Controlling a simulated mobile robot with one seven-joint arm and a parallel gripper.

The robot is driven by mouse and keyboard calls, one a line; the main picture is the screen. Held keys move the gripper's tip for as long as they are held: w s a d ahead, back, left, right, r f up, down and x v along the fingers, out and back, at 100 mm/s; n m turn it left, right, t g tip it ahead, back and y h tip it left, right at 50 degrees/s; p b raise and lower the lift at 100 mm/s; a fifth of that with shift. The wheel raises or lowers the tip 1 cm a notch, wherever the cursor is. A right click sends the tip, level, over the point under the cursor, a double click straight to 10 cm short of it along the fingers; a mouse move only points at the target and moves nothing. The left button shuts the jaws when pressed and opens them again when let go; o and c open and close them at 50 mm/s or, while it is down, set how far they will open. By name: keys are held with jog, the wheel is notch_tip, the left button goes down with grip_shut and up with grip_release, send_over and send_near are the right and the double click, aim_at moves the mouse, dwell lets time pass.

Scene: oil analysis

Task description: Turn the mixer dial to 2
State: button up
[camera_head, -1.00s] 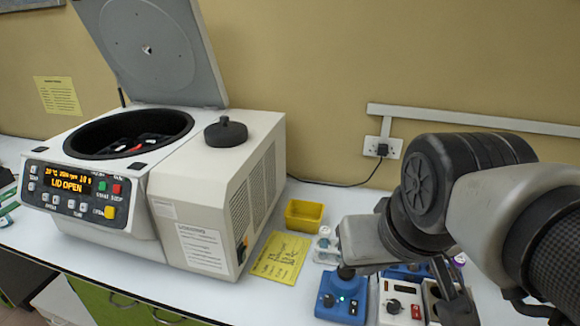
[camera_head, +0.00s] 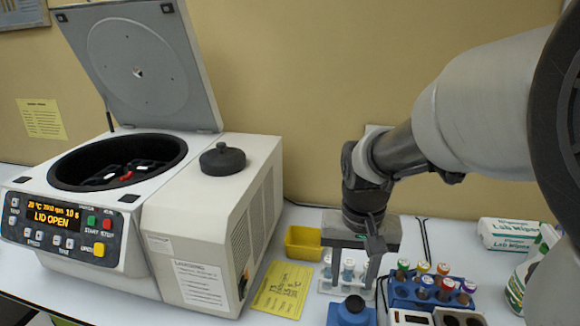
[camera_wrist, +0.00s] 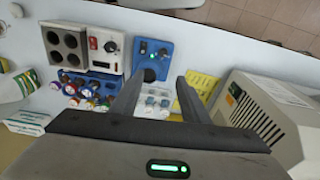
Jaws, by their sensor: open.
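The mixer is a blue box (camera_wrist: 151,58) with a round black top cup (camera_wrist: 149,75), a small dark dial (camera_wrist: 143,47) and a green light, in the upper middle of the wrist view. I cannot read the dial's setting. In the head view only the upper part of the mixer (camera_head: 350,313) shows at the bottom edge, and its dial is out of frame. My gripper (camera_wrist: 158,92) is open and empty. It points down over the bench, with its fingers around the view of a white vial rack (camera_wrist: 157,102), just behind the mixer. I see no contact with the dial.
A grey heating block (camera_wrist: 68,50) and its control panel (camera_wrist: 106,46) stand beside the mixer. A blue rack (camera_head: 432,296) holds several colour-capped vials. A yellow tray (camera_head: 303,243), a yellow note (camera_head: 283,290) and the open-lidded centrifuge (camera_head: 205,200) are left of my gripper.

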jog(key=shift+m+g, duration=0.3)
jog(key=shift+g, duration=0.2)
jog(key=f, duration=0.7)
jog(key=w+f, duration=0.1)
jog(key=f, duration=0.6)
jog(key=w+f+b, duration=0.1)
jog(key=f, duration=0.6)
jog(key=shift+a+f, duration=0.1)
jog(key=shift+a, duration=0.05)
grip_shut()
